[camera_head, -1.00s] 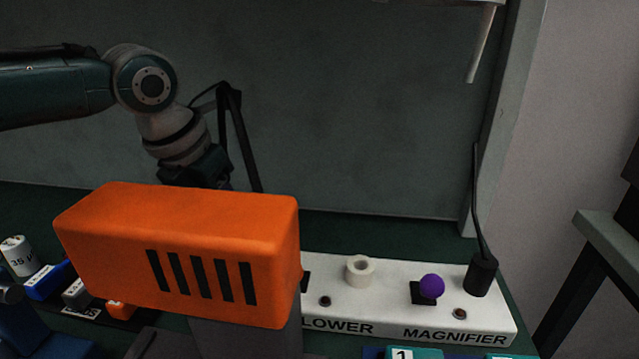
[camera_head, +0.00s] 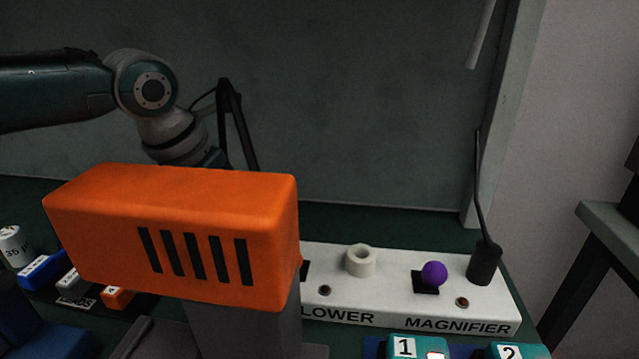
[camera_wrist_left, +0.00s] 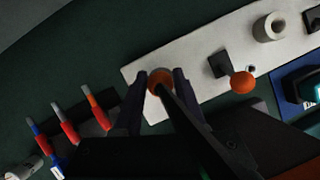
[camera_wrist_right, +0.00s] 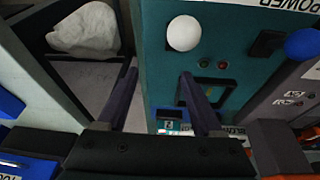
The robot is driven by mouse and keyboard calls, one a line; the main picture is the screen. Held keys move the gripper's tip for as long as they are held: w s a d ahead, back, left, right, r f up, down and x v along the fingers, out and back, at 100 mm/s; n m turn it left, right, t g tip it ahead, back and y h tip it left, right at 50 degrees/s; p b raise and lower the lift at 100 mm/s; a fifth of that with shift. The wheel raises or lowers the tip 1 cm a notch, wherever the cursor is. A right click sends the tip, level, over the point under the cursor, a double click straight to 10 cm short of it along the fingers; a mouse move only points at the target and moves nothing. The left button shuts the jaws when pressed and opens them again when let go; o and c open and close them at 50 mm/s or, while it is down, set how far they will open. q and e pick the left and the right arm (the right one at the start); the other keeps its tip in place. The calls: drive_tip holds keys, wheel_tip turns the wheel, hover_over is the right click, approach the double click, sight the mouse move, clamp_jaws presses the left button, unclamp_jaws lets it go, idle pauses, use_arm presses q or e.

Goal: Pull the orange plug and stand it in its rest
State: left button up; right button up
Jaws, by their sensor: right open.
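The orange plug (camera_wrist_left: 160,82) is a round orange knob with a dark cable rising from it, at the white panel's near end in the left wrist view. My left gripper (camera_wrist_left: 161,76) has a finger on each side of it and looks closed on it. I cannot tell whether it is seated in its socket. A white ring-shaped holder, possibly a rest (camera_head: 361,260), stands on the white panel (camera_head: 390,288); it also shows in the left wrist view (camera_wrist_left: 271,27). My right gripper (camera_wrist_right: 160,72) is open and empty before a teal unit.
An orange vented box (camera_head: 180,235) on a grey column hides my left fingers and the plug in the head view.

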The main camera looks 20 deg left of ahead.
use_arm(q)
drive_tip(key=o, duration=0.5)
use_arm(e)
wheel_tip(320, 180, up, 2)
drive_tip(key=shift+r+p, duration=0.1)
drive_tip(key=shift+p, duration=0.95)
use_arm(q)
drive_tip(key=v, duration=1)
drive_tip(key=shift+d, duration=0.1)
